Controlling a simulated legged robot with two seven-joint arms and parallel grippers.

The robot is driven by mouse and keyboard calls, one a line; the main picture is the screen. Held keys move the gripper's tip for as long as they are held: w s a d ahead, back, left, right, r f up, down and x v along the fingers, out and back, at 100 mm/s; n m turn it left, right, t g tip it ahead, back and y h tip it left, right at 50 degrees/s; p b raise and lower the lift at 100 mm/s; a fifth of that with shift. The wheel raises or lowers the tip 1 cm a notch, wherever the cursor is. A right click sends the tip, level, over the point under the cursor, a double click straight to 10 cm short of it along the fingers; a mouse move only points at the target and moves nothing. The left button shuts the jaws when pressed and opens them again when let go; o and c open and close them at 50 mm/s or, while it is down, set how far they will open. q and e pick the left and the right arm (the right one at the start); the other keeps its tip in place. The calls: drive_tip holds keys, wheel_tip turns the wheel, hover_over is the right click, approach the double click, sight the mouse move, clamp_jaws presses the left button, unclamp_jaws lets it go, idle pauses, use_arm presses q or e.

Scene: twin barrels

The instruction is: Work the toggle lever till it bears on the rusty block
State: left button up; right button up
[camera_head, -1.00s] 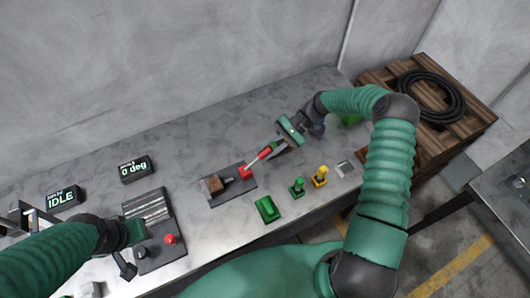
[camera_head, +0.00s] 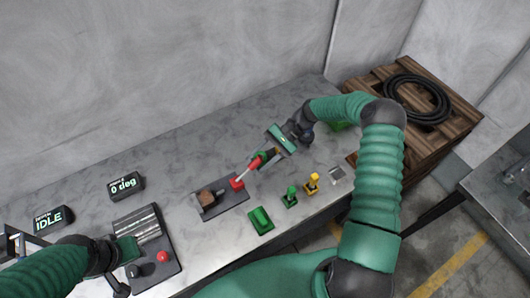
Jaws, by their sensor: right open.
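The rusty block (camera_head: 206,197) sits at the left end of a dark base plate (camera_head: 229,202) on the bench. The toggle lever (camera_head: 249,169), with a red grip and a light shaft, rises from a red pivot on that plate and leans to the right, away from the block. My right gripper (camera_head: 270,154) is open at the upper end of the lever, close to the red grip; I cannot tell whether it touches. My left gripper (camera_head: 126,247) is at the left, by a ribbed metal fixture; its fingers are too small and hidden to read.
Green (camera_head: 290,197) and yellow (camera_head: 312,183) upright pieces and a green block (camera_head: 260,220) stand in front of the clamp plate. A red knob (camera_head: 162,257) is on the left fixture. Two displays (camera_head: 125,186) stand behind it. A wooden crate with coiled hose (camera_head: 417,98) is at right.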

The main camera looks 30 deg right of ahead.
drive_tip(key=b+v, duration=0.3)
drive_tip(key=v, duration=1.3)
drive_tip(key=shift+d+b, duration=0.3)
drive_tip(key=shift+b, duration=0.1)
drive_tip(key=shift+w+r, duration=0.1)
